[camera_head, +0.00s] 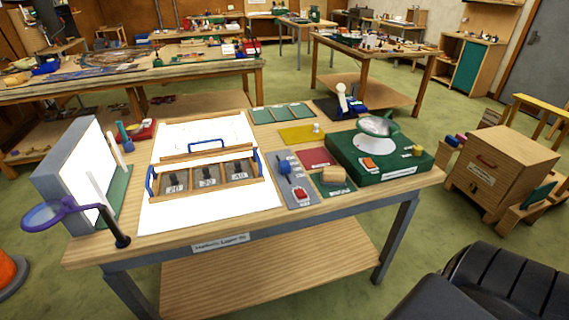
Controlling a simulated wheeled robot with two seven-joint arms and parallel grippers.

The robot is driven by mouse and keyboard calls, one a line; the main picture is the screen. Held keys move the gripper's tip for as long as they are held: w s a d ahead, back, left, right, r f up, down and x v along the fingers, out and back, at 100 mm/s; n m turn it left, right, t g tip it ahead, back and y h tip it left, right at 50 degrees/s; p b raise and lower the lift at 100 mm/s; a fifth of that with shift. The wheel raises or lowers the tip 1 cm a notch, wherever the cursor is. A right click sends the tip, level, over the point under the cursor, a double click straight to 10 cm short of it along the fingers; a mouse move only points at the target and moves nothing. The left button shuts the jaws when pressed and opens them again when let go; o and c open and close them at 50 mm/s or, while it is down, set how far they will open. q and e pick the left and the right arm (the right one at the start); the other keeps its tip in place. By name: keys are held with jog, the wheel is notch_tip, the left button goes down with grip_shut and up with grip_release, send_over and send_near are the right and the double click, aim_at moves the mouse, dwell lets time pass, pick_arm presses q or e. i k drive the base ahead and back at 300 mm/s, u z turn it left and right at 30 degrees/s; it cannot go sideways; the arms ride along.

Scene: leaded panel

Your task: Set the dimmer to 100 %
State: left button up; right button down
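A grey control plate (296,160) lies on the wooden workbench, just right of the bright white light panel (210,211). A blue round knob (285,167) sits on the upper part of the plate, and a red switch (300,194) sits near its front end. The markings are too small to read, so I cannot tell the dimmer's setting. Neither of my grippers is in view.
A wooden tray with blue handles (207,177) stands on the light panel. A purple-rimmed magnifier (50,215) stands at the front left. A wooden cabinet (497,166) stands right of the bench.

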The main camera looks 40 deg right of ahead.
aim_at(284, 166)
jog(key=z, duration=0.05)
jog(key=k, duration=0.5)
jog(key=u, duration=0.4)
jog(key=i, duration=1.3)
jog(key=z, duration=0.95)
